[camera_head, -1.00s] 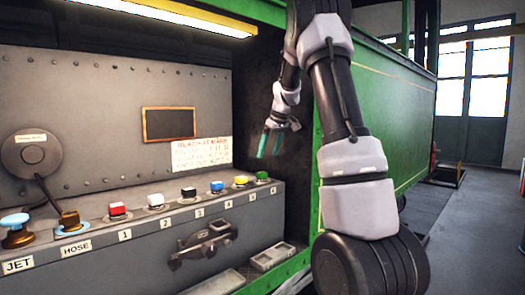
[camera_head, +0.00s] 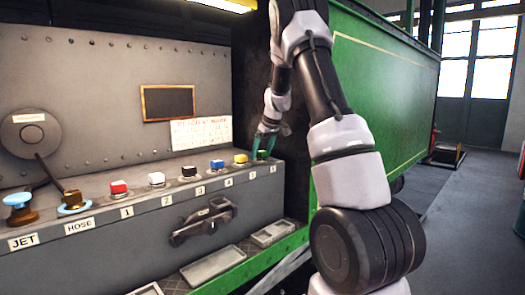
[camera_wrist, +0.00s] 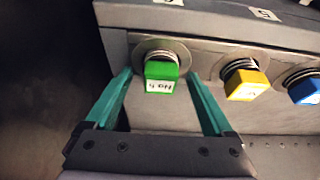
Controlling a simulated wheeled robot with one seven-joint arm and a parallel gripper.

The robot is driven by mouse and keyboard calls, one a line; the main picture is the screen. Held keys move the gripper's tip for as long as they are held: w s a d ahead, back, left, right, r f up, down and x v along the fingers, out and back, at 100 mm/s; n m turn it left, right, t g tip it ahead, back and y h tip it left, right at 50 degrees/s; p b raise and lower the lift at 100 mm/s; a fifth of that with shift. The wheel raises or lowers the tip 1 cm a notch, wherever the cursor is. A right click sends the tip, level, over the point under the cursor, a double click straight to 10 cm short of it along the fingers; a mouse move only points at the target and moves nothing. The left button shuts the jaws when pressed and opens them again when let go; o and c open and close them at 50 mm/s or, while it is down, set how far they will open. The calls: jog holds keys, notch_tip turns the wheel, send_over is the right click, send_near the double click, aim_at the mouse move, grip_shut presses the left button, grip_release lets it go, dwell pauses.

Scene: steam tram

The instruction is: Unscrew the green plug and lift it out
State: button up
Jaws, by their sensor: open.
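The green plug (camera_wrist: 161,72) sits in its round metal collar on the grey ledge (camera_head: 120,222), at the right end of a row of coloured plugs. In the head view the green plug (camera_head: 262,154) is partly hidden by my gripper (camera_head: 267,140), which is over it. In the wrist view my gripper (camera_wrist: 160,95) has its two teal fingers apart, one on each side of the green plug. A gap shows between each finger and the plug, so I see no grip on it.
The yellow plug (camera_wrist: 246,84) stands close beside the right finger, with the blue plug (camera_wrist: 304,88) further along. White, black and red plugs continue left in the head view. A clamp-like fitting (camera_head: 203,220) and shallow trays (camera_head: 212,266) are below the ledge.

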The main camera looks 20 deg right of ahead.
grip_shut()
jog(key=shift+d+n+y, duration=0.15)
jog(key=shift+n+y, duration=0.15)
jog(key=shift+n, duration=0.7)
jog(key=shift+a+n+g+y, duration=0.2)
jog(key=shift+n+g+y, duration=0.2)
jog(key=shift+n, duration=0.7)
jog(key=shift+d+n, duration=0.15)
jog(key=shift+n, duration=0.45)
jog(key=shift+n+g+y, duration=0.4)
jog(key=shift+n+g, duration=0.1)
jog(key=shift+n, duration=0.9)
